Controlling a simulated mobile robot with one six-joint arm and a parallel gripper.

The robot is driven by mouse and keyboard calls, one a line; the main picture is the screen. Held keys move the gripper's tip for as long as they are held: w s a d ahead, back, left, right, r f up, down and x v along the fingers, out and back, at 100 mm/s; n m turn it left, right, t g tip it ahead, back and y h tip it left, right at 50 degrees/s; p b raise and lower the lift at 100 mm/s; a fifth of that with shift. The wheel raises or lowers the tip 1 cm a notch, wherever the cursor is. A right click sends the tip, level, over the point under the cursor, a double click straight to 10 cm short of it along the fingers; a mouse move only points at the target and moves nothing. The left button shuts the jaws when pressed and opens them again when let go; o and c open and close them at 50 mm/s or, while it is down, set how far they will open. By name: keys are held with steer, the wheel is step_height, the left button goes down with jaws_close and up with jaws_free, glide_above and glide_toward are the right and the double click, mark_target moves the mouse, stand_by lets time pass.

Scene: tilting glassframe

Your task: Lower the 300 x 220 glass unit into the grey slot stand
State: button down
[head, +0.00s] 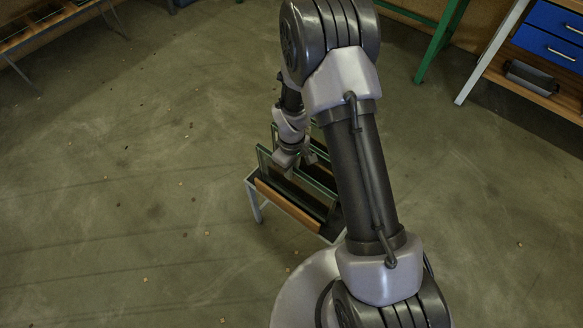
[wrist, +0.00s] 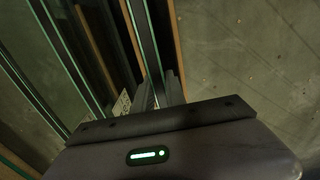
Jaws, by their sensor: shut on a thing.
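My gripper (head: 287,160) is above the left part of a low stand (head: 256,203) in the head view. In the wrist view my gripper (wrist: 160,92) is shut on the edge of a glass unit (wrist: 145,42), a narrow pane with pale greenish edges. The held unit runs away from the jaws between wooden strips of the stand (wrist: 178,42). Several green-edged panes stand upright there in the head view. My gripper and arm hide part of them. I cannot tell whether the held unit's lower edge is seated in a slot.
Another green-edged pane (wrist: 70,55) is left of the held one in the wrist view. A small white label (wrist: 121,104) shows near the jaws. A bench with blue drawers (head: 550,35) is at upper right, a rack (head: 45,25) at upper left. The concrete floor is mostly open.

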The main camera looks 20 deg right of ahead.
steer(key=shift+f, duration=0.3)
steer(key=c, duration=1.3)
jaws_free()
step_height(320, 180, up, 17)
steer(key=p, duration=0.7)
steer(key=shift+r+p, duration=0.2)
steer(key=shift+p, duration=0.15)
step_height(320, 180, up, 11)
steer(key=s+m+t, duration=0.2)
steer(key=m, duration=0.1)
steer(key=s+a+r+m+t, duration=0.1)
steer(key=s+r+m, duration=0.2)
steer(key=s+r, duration=0.2)
steer(key=s+a+r+m+t+y, duration=0.1)
steer(key=s+r+m, duration=0.1)
steer(key=s+r, duration=0.3)
steer(key=s+a+r+m+t+y, duration=0.1)
steer(key=s+r+m, duration=0.2)
steer(key=s+r, duration=0.3)
steer(key=shift+s+a+m+t, duration=0.1)
steer(key=shift+s+m+t, duration=0.25)
steer(key=shift+s, duration=0.7)
